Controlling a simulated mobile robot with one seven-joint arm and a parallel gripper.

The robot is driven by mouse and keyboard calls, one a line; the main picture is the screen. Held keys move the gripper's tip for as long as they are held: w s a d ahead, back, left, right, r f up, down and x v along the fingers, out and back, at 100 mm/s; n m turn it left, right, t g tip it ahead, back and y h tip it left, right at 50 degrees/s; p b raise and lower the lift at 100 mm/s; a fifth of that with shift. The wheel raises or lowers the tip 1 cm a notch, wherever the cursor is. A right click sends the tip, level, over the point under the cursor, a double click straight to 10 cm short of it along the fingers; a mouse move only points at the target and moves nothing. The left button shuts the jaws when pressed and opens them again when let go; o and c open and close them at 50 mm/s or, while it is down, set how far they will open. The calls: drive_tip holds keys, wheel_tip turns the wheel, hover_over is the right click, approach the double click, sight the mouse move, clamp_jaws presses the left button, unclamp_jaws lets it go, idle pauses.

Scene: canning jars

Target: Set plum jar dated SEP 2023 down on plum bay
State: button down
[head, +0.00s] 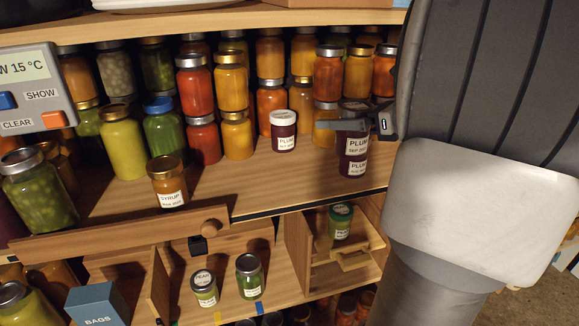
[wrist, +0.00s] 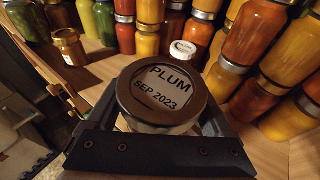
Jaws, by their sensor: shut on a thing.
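The plum jar dated SEP 2023 shows its dark-rimmed lid, reading PLUM SEP 2023, in the wrist view (wrist: 162,90). My gripper (head: 362,122) is shut around this jar, which is dark and upright in the head view (head: 354,144). Directly below it is another dark jar labelled PLUM (head: 353,168), standing on the wooden shelf. I cannot tell whether the two jars touch. A white-lidded plum jar (head: 283,131) stands to the left; its lid also shows in the wrist view (wrist: 183,50). No marking clearly identifies the plum bay.
Stacked orange and red jars (head: 328,75) stand close behind the held jar. A syrup jar (head: 168,183) stands near the shelf's front edge at left. Bare shelf (head: 265,185) lies between it and the plum jars. A lower shelf holds pear jars (head: 204,289) and an open drawer (head: 350,262).

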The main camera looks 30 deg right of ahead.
drive_tip(key=shift+w+a+f+b, duration=0.4)
drive_tip(key=shift+w+a+f, duration=0.55)
drive_tip(key=shift+w+f, duration=0.65)
drive_tip(key=shift+w+a+f+b, duration=0.45)
drive_tip(key=shift+w+a+f, duration=0.45)
drive_tip(key=shift+w+f, duration=0.65)
drive_tip(key=shift+w+a+f+b, duration=0.4)
drive_tip(key=shift+w+a+f, duration=0.75)
drive_tip(key=shift+f, duration=0.75)
drive_tip(key=shift+w+d+f, duration=0.1)
drive_tip(key=shift+w+d, duration=0.05)
drive_tip(key=shift+d, duration=0.05)
drive_tip(key=shift+f, duration=0.15)
unclamp_jaws()
drive_tip(key=shift+r, duration=0.25)
drive_tip(key=shift+s+d+r, duration=0.1)
drive_tip(key=shift+s+d, duration=0.05)
drive_tip(key=shift+s, duration=0.2)
drive_tip(key=p+v, duration=0.1)
drive_tip(key=v, duration=1)
drive_tip(key=shift+s, duration=0.15)
